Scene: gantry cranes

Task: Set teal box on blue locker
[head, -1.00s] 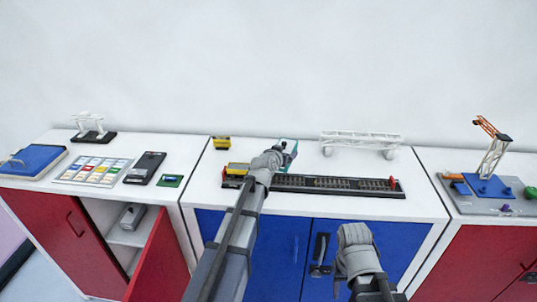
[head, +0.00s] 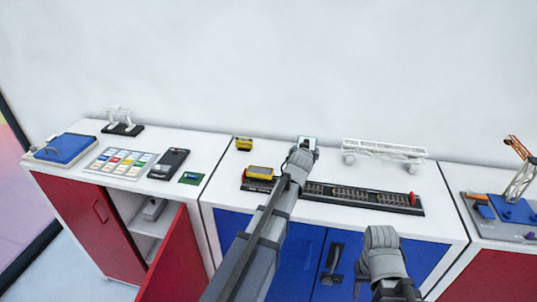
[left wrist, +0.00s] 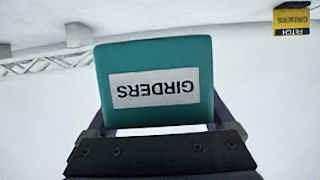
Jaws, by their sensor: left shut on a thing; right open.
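The teal box (left wrist: 160,65), with a white label reading GIRDERS, is held between the dark fingers of my left gripper (left wrist: 155,130) in the left wrist view. In the head view my left wrist hides most of the box, above the rear half of the white-topped blue locker (head: 225,192). I cannot tell whether the box touches the top. My right gripper (head: 334,264) is open in front of the blue locker doors, below the top's front edge.
A black track (head: 350,195) with a yellow block (head: 260,172) lies across the locker top. A white truss gantry (head: 384,150) stands behind it to the right. A small yellow box (head: 243,144) is at the back left. A red locker door (head: 172,260) stands open.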

